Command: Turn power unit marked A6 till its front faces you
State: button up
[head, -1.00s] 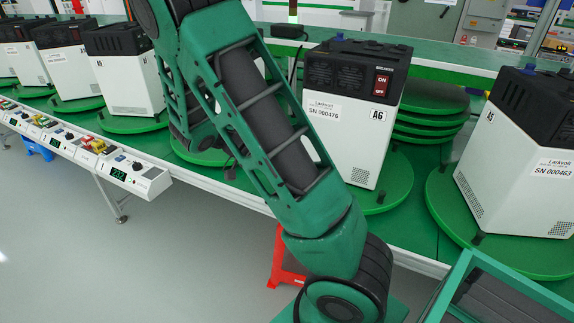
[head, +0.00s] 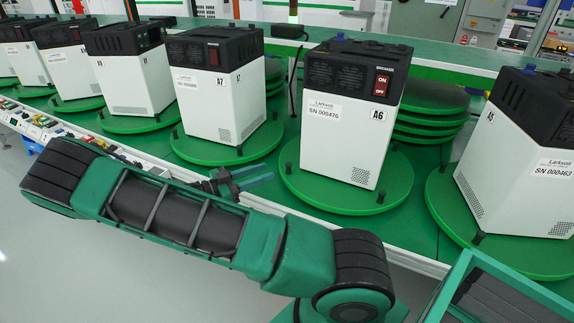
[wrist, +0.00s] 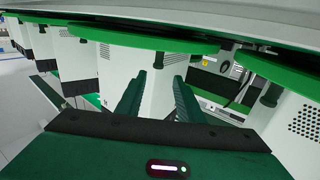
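The power unit marked A6 (head: 345,140) stands upright on a round green turntable (head: 345,200) in the head view. It is a white box with a black top. Its Larkvolt label, SN 000476, the A6 mark and the red breaker switch show towards the head camera, slightly angled. Small black posts stand at the turntable's rim. My gripper (head: 252,180) is left of this turntable, low by the line's front edge, its fingers pointing right. In the wrist view my gripper (wrist: 160,85) has its fingers apart, with nothing held; a white unit shows beyond them, its mark unreadable.
Unit A7 (head: 222,100) stands on its turntable left of A6, and unit A5 (head: 520,150) on the right. Several more units run off to the left. Spare green discs (head: 425,125) are stacked behind A6. Control boxes (head: 40,125) line the front edge at left.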

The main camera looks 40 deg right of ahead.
aim_at(288, 163)
jog(key=x, duration=1)
jog(key=c, duration=0.9)
grip_shut()
